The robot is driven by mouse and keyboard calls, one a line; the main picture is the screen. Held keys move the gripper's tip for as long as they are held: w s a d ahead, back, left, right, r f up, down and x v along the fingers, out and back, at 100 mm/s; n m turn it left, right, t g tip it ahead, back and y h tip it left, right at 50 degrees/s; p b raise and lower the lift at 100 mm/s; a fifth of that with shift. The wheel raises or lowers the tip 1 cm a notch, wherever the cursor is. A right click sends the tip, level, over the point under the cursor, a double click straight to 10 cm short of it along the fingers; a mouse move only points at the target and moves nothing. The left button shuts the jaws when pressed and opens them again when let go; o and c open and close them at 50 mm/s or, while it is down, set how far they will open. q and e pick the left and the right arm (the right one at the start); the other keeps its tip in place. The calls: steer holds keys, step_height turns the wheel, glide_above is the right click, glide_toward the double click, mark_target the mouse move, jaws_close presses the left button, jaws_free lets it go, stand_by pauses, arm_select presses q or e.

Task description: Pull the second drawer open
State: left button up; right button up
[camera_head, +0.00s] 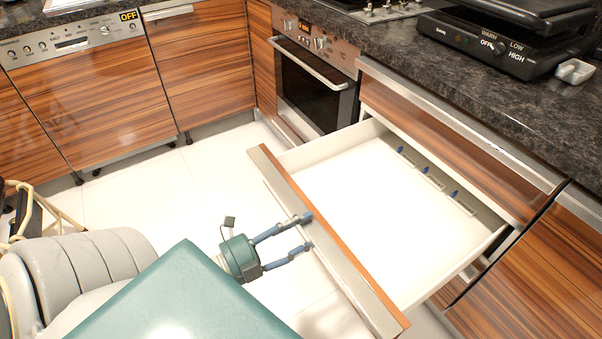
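A wide drawer (375,190) stands pulled out from the wood-grain cabinet, below a closed top drawer (440,135). Its white inside looks empty. Its front panel (335,250) has a metal strip along it and a wooden top edge. My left gripper (308,232) is at the outer side of this front, with two blue fingers spread apart. The fingertips are at or touching the metal strip; I cannot tell whether they touch. Nothing shows between the fingers. My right gripper is not in view.
An oven (312,85) stands left of the drawer, and a dishwasher (90,90) is at the far left. A black grill (500,40) and a small white dish (574,71) sit on the dark countertop. White floor (170,190) is clear before the cabinets.

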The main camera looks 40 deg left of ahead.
arm_select(q)
steer(key=v, duration=1.2)
steer(key=shift+r, duration=0.1)
